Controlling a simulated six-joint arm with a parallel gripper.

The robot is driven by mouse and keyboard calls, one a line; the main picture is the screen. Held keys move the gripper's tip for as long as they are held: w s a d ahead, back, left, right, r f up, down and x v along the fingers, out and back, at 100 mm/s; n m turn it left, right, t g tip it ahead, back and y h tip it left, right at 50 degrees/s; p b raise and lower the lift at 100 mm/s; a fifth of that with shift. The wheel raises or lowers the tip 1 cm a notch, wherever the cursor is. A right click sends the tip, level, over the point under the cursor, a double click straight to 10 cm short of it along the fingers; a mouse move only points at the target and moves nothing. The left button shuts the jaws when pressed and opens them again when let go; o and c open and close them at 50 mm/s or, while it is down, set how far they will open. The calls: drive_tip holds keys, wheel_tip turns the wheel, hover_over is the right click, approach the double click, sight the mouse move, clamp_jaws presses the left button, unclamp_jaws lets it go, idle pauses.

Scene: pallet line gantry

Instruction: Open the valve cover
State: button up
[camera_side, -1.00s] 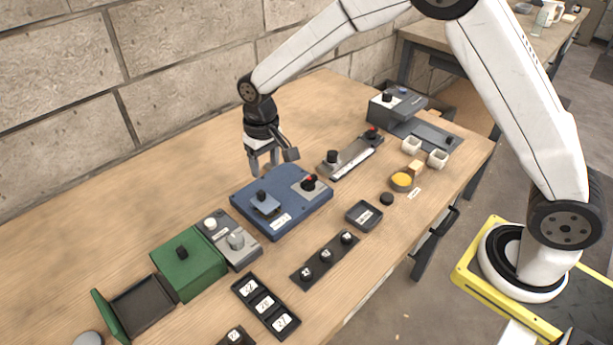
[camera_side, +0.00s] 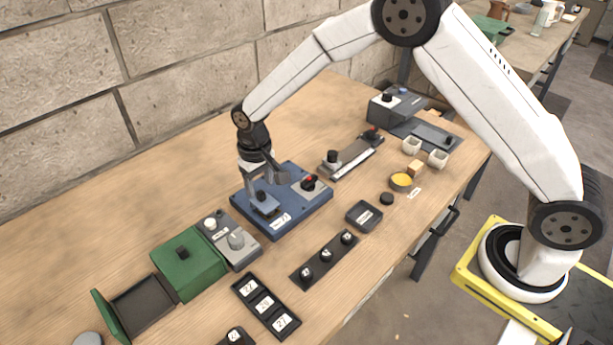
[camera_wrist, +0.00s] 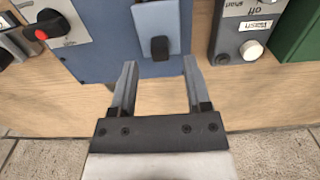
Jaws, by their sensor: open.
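A blue box (camera_side: 302,212) stands in the middle of the bench. On its left part is a small grey-blue cover (camera_side: 266,209) with a black knob (camera_side: 261,196); I take it for the valve cover, and it appears down. My gripper (camera_side: 262,180) is open just above and behind the cover. In the wrist view the cover (camera_wrist: 147,24) and its knob (camera_wrist: 160,48) lie ahead, lined up between the open fingertips (camera_wrist: 160,64). Nothing is between the fingers, and they appear apart from the knob. The label on the box is too small to read.
A grey panel with a red-tipped black switch (camera_side: 309,183) sits on the box's right part. A grey control box (camera_side: 240,252) and a green box (camera_side: 190,268) stand to the left. A slide rail (camera_side: 352,158) lies behind right. Black trays are in front; the wall side is clear.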

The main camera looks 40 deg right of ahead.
sight(265, 201)
drive_tip(key=shift+f, duration=1.4)
clamp_jaws()
idle(0.5)
